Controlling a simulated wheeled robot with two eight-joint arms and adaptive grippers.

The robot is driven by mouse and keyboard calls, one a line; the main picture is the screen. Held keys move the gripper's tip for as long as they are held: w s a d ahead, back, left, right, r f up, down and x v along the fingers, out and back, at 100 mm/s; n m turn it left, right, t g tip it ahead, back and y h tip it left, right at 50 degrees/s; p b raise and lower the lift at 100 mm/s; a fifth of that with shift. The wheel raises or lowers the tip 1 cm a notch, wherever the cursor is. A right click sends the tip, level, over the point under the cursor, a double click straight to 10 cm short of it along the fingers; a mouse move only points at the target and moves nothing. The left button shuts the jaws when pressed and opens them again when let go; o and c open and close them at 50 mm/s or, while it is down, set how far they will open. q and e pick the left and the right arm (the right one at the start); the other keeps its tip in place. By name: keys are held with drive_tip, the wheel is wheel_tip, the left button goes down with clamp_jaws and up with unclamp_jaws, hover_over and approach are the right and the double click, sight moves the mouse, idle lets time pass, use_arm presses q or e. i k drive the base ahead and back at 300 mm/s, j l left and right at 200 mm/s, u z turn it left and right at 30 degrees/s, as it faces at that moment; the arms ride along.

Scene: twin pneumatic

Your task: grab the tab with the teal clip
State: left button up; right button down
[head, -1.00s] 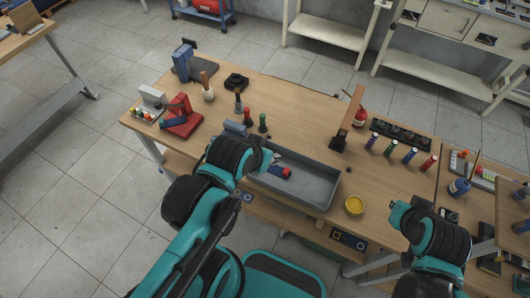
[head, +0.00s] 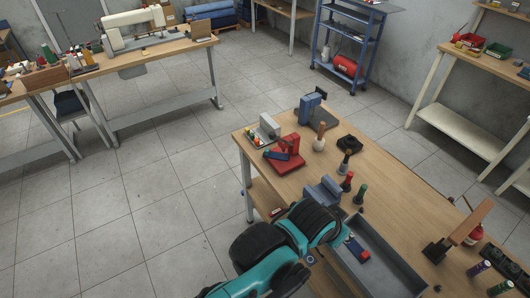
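I cannot make out a tab or a teal clip for certain in the head view. My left arm, teal and black, reaches in from the bottom and ends over the near edge of the workbench (head: 405,183), beside a grey tray (head: 398,262). Its fingers are hidden or too small to tell, so I cannot see whether the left gripper is open or holds anything. A small red and blue object (head: 357,249) lies in the tray, just right of the arm's end. My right gripper is out of view.
A red block (head: 287,160), a blue-grey block (head: 323,191), a black holder (head: 349,144) and several small bottles stand on the bench's left part. A brown upright piece (head: 472,221) stands at right. Open floor lies left; a sewing machine (head: 135,30) is on a far table.

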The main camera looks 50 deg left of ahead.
sight(270, 155)
drive_tip(key=u, duration=1.65)
drive_tip(key=i+j+u, duration=0.3)
drive_tip(key=i+u, duration=0.65)
drive_tip(key=i+j, duration=0.05)
